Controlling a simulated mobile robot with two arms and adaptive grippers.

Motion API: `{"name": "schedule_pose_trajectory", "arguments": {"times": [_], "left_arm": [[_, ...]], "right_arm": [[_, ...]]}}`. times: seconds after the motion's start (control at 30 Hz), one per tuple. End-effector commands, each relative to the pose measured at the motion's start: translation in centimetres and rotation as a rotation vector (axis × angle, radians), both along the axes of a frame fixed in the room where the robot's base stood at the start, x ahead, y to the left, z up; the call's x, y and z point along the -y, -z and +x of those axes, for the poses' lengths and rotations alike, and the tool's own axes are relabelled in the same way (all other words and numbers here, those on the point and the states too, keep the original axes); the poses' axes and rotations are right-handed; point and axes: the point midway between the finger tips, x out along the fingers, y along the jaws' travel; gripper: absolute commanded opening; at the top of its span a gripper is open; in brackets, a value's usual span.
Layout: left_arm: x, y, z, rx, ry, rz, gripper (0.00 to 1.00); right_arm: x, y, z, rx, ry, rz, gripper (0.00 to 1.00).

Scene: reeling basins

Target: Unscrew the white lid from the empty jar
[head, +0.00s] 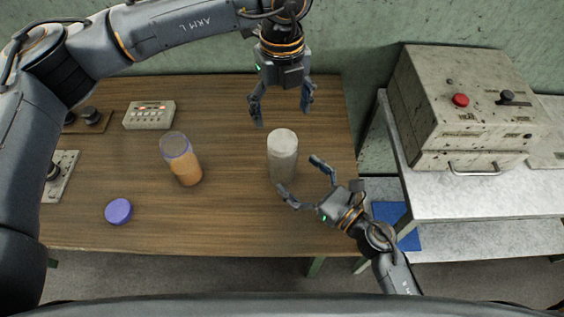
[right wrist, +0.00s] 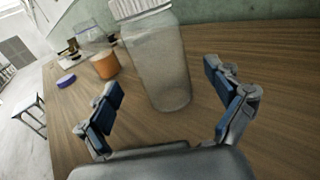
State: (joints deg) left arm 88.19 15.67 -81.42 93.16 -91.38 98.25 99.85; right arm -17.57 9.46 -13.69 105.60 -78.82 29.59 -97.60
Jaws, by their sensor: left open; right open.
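The empty jar (head: 282,168) stands upright on the wooden table, clear and greyish, with its white lid (head: 283,138) on top. In the right wrist view the jar (right wrist: 160,70) stands between and beyond the open fingers, and the white lid (right wrist: 138,8) is cut by the top edge. My left gripper (head: 282,112) is open, pointing down above and behind the lid, apart from it. My right gripper (head: 300,177) is open at the jar's lower right, its fingers spread towards the jar. I cannot tell whether a finger touches the glass.
A jar with orange contents (head: 186,168) stands left of the empty jar. A purple lid (head: 118,211) lies at the front left of the table (head: 235,215). A control box (head: 149,115) sits behind. A machine with a red button (head: 455,115) stands on a metal bench at right.

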Motion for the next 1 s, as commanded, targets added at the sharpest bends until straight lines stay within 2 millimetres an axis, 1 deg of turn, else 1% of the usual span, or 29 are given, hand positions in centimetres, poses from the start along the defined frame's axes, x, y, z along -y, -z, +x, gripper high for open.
{"name": "schedule_pose_trajectory", "arguments": {"times": [0.03,0.1,0.3,0.47,0.73,0.77,0.8,0.87,0.9,0.97,1.0], "left_arm": [[0.0,0.0,0.0,-0.001,0.001,-0.001,0.78],[0.0,0.0,0.0,-0.001,0.001,-0.001,0.78],[0.0,0.0,0.0,-0.001,0.002,-0.001,0.78],[0.0,0.0,0.0,-0.001,0.002,-0.001,0.78],[0.1,0.0,0.0,-0.001,0.002,-0.001,0.78],[0.1,0.0,0.0,-0.001,0.002,-0.001,0.78],[0.1,0.0,0.0,-0.001,0.002,-0.001,0.78],[0.1,0.0,0.0,-0.001,0.002,-0.001,0.78],[0.1,0.0,0.0,-0.001,0.002,-0.001,0.78],[0.1,0.0,0.0,-0.001,0.002,-0.001,0.78],[0.1,0.0,0.0,-0.001,0.002,-0.001,0.78]], "right_arm": [[-0.8,-0.1,0.8,0.002,-0.001,0.002,0.92],[-1.6,-0.1,1.7,0.002,0.001,0.002,0.92],[-3.3,0.0,3.4,0.0,0.001,0.001,0.92],[-3.9,0.0,3.9,-0.001,0.0,0.001,0.92],[-4.0,0.0,4.0,-0.001,0.001,0.001,0.92],[-4.0,0.0,4.0,-0.001,0.001,0.001,0.86],[-4.0,0.0,4.0,-0.001,0.001,0.001,0.78],[-4.0,0.0,4.0,-0.001,0.001,0.001,0.65],[-3.9,0.0,4.0,-0.001,0.001,0.001,0.57],[-3.9,0.0,4.0,-0.001,0.001,0.001,0.45],[-3.9,0.0,4.0,-0.001,0.001,0.001,0.37]]}}
